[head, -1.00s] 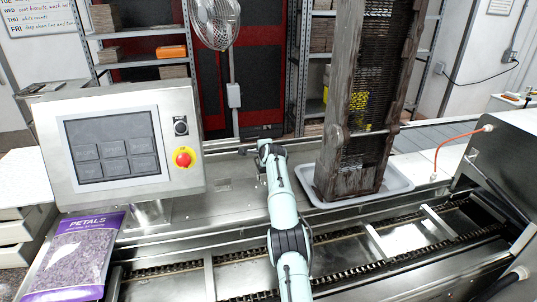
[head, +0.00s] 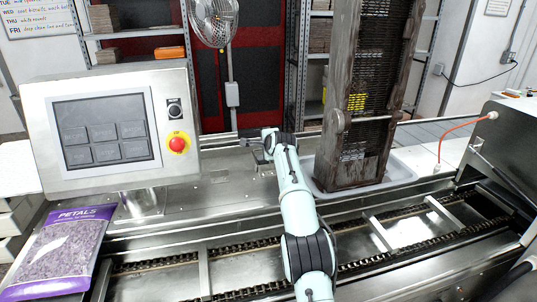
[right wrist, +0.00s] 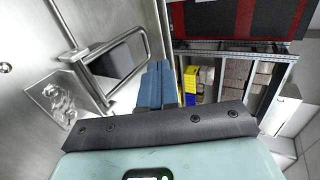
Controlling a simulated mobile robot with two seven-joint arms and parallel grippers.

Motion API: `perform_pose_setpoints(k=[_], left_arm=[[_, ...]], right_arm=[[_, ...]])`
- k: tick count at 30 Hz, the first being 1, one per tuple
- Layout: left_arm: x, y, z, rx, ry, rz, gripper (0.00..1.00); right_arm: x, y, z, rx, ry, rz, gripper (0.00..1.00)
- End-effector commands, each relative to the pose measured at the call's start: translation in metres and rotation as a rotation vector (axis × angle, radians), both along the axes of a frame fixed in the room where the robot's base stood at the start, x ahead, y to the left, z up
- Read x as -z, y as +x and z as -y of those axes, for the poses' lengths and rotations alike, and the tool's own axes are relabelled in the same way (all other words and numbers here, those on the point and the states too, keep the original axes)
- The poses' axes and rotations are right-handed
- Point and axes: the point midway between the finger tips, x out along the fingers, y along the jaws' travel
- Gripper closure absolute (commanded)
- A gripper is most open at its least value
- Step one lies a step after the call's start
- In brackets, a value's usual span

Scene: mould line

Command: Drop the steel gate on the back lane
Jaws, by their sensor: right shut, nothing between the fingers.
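A steel gate (right wrist: 146,44), a bent bar loop on a bracket (right wrist: 58,98), stands at the left of the right wrist view. Its frame is tilted in that view. My right gripper (right wrist: 153,84) has its blue fingers together and empty, close beside the gate's lower right end; I cannot tell if they touch it. In the head view my right arm reaches from the bottom to the back rail, where the right gripper (head: 262,150) is small and mostly hidden by its own wrist. The gate is hard to make out there. My left gripper is not in view.
A control panel (head: 40,120) with a red button (head: 177,143) stands left of the arm. A tall brown rack (head: 338,120) stands in a grey tray (head: 402,173) to its right. A petals bag (head: 60,250) lies front left. A chain conveyor (head: 160,278) runs across the front.

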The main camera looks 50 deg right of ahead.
Motion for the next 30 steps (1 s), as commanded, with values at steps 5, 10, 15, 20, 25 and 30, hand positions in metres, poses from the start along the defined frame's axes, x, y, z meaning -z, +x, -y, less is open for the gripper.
perform_pose_setpoints(k=[5, 10, 15, 20, 25, 30], left_arm=[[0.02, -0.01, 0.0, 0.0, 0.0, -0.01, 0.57], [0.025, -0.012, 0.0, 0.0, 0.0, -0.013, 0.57], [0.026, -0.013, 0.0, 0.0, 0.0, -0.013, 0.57], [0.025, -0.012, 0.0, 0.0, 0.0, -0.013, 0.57], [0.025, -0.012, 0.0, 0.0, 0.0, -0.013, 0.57], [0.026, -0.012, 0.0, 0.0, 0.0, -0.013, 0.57]], right_arm=[[-0.013, -0.02, -0.018, -0.002, 0.001, 0.002, 1.0], [-0.021, -0.029, -0.026, -0.002, 0.001, 0.001, 1.0], [-0.023, -0.033, -0.027, 0.0, 0.001, -0.001, 1.0], [-0.023, -0.032, -0.027, -0.001, 0.0, 0.0, 1.0], [-0.023, -0.032, -0.027, -0.001, 0.0, 0.0, 1.0], [-0.023, -0.032, -0.027, -0.001, 0.0, 0.0, 1.0]])
